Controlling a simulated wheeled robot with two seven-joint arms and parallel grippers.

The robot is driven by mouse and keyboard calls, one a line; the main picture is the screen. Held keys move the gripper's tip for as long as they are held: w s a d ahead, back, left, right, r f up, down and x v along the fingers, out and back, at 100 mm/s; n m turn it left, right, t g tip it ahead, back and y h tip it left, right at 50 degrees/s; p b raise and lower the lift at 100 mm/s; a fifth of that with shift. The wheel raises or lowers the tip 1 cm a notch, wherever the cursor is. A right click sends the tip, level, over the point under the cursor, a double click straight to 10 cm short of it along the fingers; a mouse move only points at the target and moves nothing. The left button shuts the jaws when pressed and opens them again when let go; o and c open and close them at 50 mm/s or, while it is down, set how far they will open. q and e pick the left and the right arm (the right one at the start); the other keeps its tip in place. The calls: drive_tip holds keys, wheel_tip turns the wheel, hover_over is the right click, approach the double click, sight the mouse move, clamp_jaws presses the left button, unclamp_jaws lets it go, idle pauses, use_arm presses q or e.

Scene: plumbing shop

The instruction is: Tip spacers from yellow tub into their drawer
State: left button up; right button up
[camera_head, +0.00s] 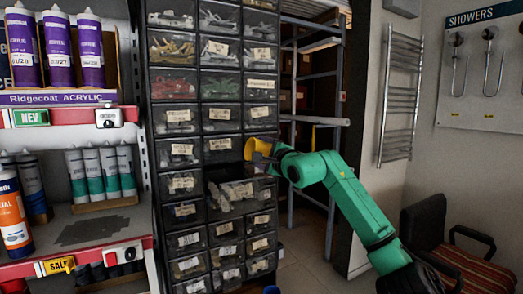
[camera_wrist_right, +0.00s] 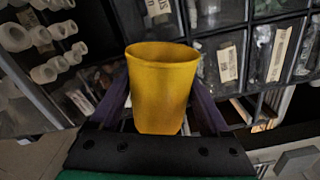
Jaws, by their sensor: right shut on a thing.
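The yellow tub (camera_head: 258,149) is held by my right gripper in front of the drawer cabinet, tilted on its side. In the right wrist view the tub (camera_wrist_right: 160,90) sits between the dark fingers of my right gripper (camera_wrist_right: 163,105), which is shut on it. Its inside is hidden, so I cannot tell whether it holds spacers. Just below the tub in the head view, one drawer (camera_head: 237,192) stands pulled out, with pale pieces inside. White tubular pieces (camera_wrist_right: 50,50) show left of the tub in the wrist view. My left gripper is not in view.
The tall cabinet of small labelled drawers (camera_head: 221,116) fills the middle. A shelf (camera_head: 85,218) with sealant tubes stands close at its left. A metal rack (camera_head: 318,120) is behind on the right, and a chair (camera_head: 445,232) stands at the right.

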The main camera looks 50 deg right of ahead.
sight(247, 148)
drive_tip(key=n, duration=0.2)
drive_tip(key=shift+w+a+f+n, duration=0.15)
drive_tip(key=shift+f+n, duration=0.05)
drive_tip(key=shift+n, duration=0.2)
drive_tip(key=shift+w+a+r+n+p, duration=0.1)
drive_tip(key=shift+a+r+n+p, duration=0.1)
drive_tip(key=shift+n+p, duration=0.35)
drive_tip(key=shift+a+r+n+p, duration=0.1)
drive_tip(key=shift+a+n+p, duration=0.15)
drive_tip(key=shift+n, duration=0.4)
drive_tip(key=shift+w+a+n, duration=0.1)
drive_tip(key=shift+a+n, duration=0.1)
drive_tip(key=shift+n, duration=0.6)
drive_tip(key=n, duration=0.1)
drive_tip(key=a+n+p, duration=0.1)
drive_tip(key=n, duration=0.1)
drive_tip(key=shift+w+a+r, duration=0.15)
drive_tip(key=shift+w+r, duration=0.05)
drive_tip(key=shift+r, duration=0.2)
drive_tip(key=shift+w+a+n, duration=0.1)
drive_tip(key=shift+a+n, duration=0.05)
drive_tip(key=shift+n, duration=0.35)
